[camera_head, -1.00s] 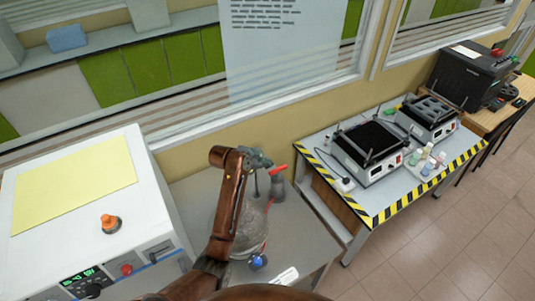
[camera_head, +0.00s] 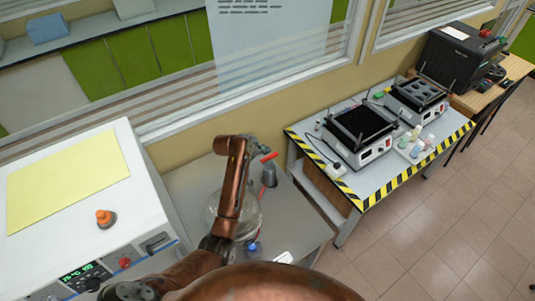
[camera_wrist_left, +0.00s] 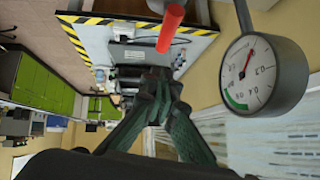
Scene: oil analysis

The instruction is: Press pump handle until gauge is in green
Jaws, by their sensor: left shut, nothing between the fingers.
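The pump's red handle (camera_head: 269,157) tops a grey cylinder (camera_head: 269,174) on the grey bench in the head view. In the left wrist view the handle (camera_wrist_left: 171,28) is a red bar at the top, beyond the fingertips. The round gauge (camera_wrist_left: 252,75) is at the right there. Its red needle points up and slightly right, away from the green band at the lower left of the dial. My left gripper (camera_head: 261,146) is beside and slightly above the handle, shut and empty; its fingers (camera_wrist_left: 163,84) show in the wrist view. My right gripper is out of view.
A clear round vessel (camera_head: 248,220) stands beside the pump, partly hidden by my arm. A white instrument (camera_head: 150,205) is at left. A table with black-and-yellow edging (camera_head: 405,192) carries two heater units and small bottles at right. A window wall is behind.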

